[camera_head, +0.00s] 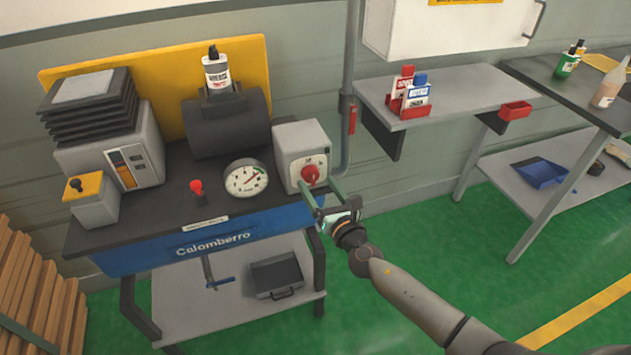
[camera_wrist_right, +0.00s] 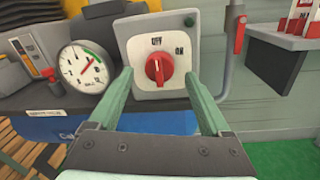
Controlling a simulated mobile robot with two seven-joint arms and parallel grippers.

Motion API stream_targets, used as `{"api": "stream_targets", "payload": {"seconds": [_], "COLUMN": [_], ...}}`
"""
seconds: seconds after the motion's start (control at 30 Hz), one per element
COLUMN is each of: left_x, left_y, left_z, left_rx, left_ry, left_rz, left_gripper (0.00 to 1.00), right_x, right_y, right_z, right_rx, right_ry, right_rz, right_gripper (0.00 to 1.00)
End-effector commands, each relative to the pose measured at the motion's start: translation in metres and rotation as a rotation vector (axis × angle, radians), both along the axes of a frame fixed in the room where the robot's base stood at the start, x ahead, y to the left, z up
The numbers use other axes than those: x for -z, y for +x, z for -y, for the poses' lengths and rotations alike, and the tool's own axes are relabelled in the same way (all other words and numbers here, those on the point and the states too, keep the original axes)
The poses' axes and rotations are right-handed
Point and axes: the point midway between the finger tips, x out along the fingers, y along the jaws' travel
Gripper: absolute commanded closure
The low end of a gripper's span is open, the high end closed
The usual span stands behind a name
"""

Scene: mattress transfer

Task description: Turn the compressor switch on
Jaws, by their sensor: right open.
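The compressor switch is a red rotary knob (camera_head: 310,174) on a light grey box (camera_head: 301,142) at the right end of the dark bench. In the right wrist view the red knob (camera_wrist_right: 159,69) sits on a white dial plate marked OFF at the top and ON to the upper right. Its pale mark points up, towards OFF. My right gripper (camera_head: 316,192) is open, in front of the switch box. In the right wrist view its two green fingers (camera_wrist_right: 175,98) stand left and right of the knob, apart from it. My left gripper is not in view.
A round pressure gauge (camera_head: 246,178) and a small red-topped lever (camera_head: 197,190) stand left of the box. A grey pipe with a red handle (camera_head: 352,119) runs close on its right. Green floor is free in front.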

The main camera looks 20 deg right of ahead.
Motion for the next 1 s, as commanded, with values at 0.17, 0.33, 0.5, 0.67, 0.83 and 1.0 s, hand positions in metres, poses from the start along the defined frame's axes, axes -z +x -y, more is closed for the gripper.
{"api": "stream_targets", "payload": {"seconds": [0.17, 0.33, 0.5, 0.67, 0.83, 1.0], "left_x": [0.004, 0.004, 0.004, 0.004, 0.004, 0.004], "left_y": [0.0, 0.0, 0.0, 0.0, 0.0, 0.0], "left_z": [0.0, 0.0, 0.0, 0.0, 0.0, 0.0], "left_rx": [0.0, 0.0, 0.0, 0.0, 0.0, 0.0], "left_ry": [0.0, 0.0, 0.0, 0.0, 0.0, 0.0], "left_rz": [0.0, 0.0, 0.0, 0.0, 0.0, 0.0], "left_gripper": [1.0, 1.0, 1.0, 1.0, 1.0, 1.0], "right_x": [0.001, 0.0, 0.0, 0.0, 0.0, 0.0], "right_y": [0.018, 0.023, 0.023, 0.023, 0.023, 0.023], "right_z": [-0.002, -0.003, -0.003, -0.003, -0.003, -0.003], "right_rx": [0.0, 0.0, 0.0, 0.0, 0.0, 0.0], "right_ry": [-0.001, 0.0, 0.0, 0.0, 0.0, 0.0], "right_rz": [0.001, 0.0, 0.0, 0.0, 0.0, 0.0], "right_gripper": [0.18, 0.18, 0.18, 0.3, 0.49, 0.69]}}
